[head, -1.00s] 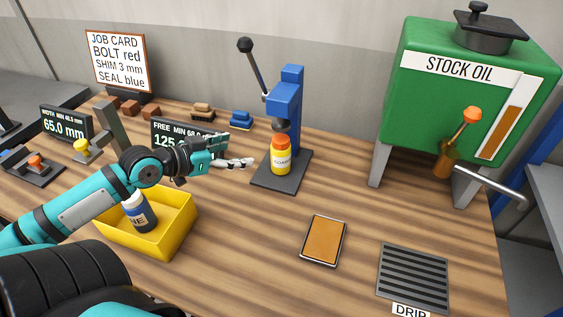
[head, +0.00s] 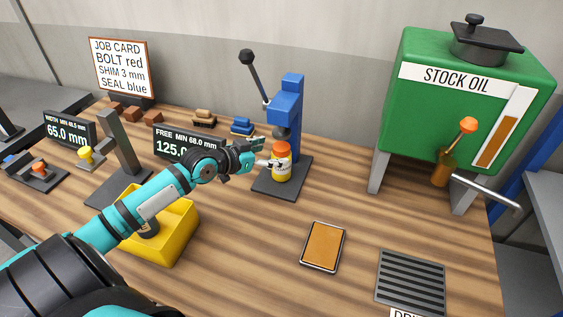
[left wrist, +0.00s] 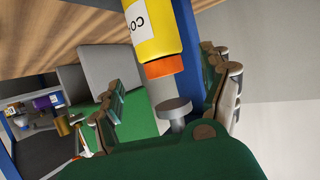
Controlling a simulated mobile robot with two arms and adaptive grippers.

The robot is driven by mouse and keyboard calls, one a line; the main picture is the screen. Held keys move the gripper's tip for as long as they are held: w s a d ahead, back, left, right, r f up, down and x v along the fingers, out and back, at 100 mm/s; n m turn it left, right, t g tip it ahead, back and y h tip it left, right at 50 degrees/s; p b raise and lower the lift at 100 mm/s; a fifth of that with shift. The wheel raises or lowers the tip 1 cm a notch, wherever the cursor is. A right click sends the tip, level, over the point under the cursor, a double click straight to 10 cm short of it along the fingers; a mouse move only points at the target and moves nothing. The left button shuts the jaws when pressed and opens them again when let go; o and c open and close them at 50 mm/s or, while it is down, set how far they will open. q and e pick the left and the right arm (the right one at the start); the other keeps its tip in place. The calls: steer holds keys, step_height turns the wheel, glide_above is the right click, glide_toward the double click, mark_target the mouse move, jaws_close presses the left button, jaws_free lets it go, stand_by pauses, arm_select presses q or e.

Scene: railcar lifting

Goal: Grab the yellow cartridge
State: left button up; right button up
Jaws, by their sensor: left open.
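The yellow cartridge (head: 282,172) has an orange cap and a white label and stands upright on the dark base of the blue press (head: 287,105). In the left wrist view the cartridge (left wrist: 153,32) shows upside down, ahead of my fingers. My left gripper (head: 262,160) is at the cartridge's left side, its fingers spread and partly overlapping it in the head view. In the left wrist view the left gripper (left wrist: 165,75) has a finger on each side and a gap between them. Whether a finger touches the cartridge, I cannot tell. My right gripper is not in view.
A yellow bin (head: 175,240) lies under my left arm, a dark bottle in it mostly hidden. An orange-topped tray (head: 323,246) and a drip grate (head: 411,280) lie to the right. The green stock oil tank (head: 460,110) stands behind. Small displays and blocks line the back left.

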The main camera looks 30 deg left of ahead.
mark_target(275, 150)
arm_select(q)
steer(key=shift+w+d+p, duration=0.1)
steer(key=shift+w+p, duration=0.25)
steer(key=shift+w, duration=0.2)
steer(key=p+x, duration=0.1)
steer(key=x, duration=0.2)
steer(key=shift+w+f, duration=0.2)
steer(key=shift+w, duration=0.05)
steer(key=shift+w+f, duration=0.2)
steer(key=shift+w, duration=0.15)
steer(key=shift+s, duration=0.1)
steer(key=shift+c, duration=0.2)
steer(key=shift+c, duration=1.1)
steer(key=shift+r, duration=0.1)
jaws_close()
